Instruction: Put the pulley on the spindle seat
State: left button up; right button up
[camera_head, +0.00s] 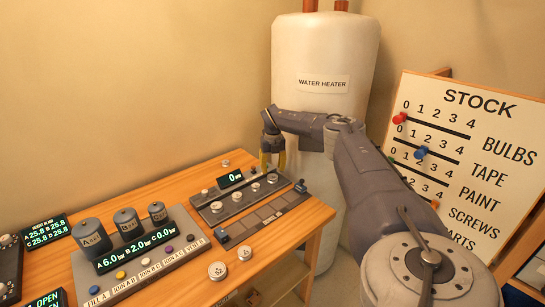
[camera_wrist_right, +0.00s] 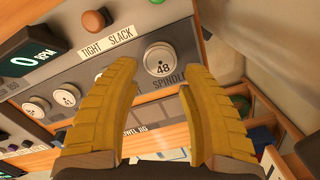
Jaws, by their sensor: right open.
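My right gripper (camera_head: 273,163) is over the right end of the grey console with the 0 RPM display. In the right wrist view its yellow fingers (camera_wrist_right: 158,82) are apart, with nothing gripped between them. A pale round pulley marked 48 (camera_wrist_right: 160,58) sits just beyond the fingertips, at the place labelled SPINDLE; it covers the seat there. I cannot tell whether it is fully seated. It also shows below the fingers in the head view (camera_head: 272,178). Other pale discs (camera_head: 237,196) stand in a row along the console. My left gripper is out of view.
The 0 RPM display (camera_wrist_right: 25,60) and a TIGHT SLACK label (camera_wrist_right: 106,39) with an orange knob (camera_wrist_right: 94,21) are near the spindle.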

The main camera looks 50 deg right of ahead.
aim_at(273, 177)
notch_tip(273, 177, up, 7)
jog(key=shift+s, duration=0.15)
jog(key=shift+a, duration=0.1)
dwell(0.3)
